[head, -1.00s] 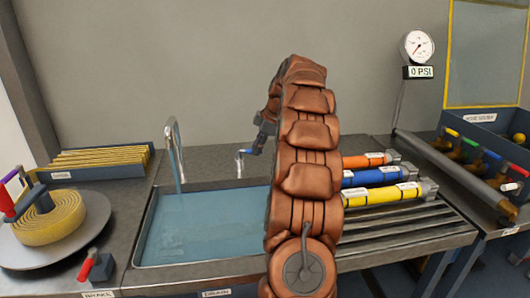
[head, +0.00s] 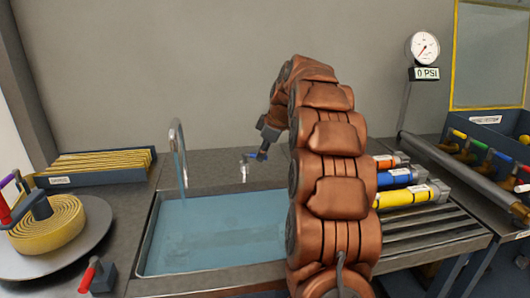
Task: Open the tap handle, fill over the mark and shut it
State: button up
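A chrome curved tap spout (head: 178,152) stands at the left side of the sink basin (head: 148,240), its lower part reaching down over the blue water (head: 215,235). The tap handle (head: 254,157) is a small blue lever on a metal post (head: 244,172) behind the basin. My gripper (head: 263,149) is small in view, pointing down right at the blue lever, touching or very close to it. Its fingers are too small to tell open from shut. No fill mark can be made out.
My arm hides part of the rack (head: 430,232) with orange, blue and yellow cylinders. A gauge (head: 422,48) with a 0 PSI display stands at right. A hose reel (head: 48,225), a red-handled lever (head: 90,277) and a tray (head: 95,178) of yellow strips are at left.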

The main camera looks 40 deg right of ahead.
jog(key=o, duration=0.3)
jog(key=v, duration=1.2)
jog(key=shift+w+d, duration=0.1)
dwell(0.3)
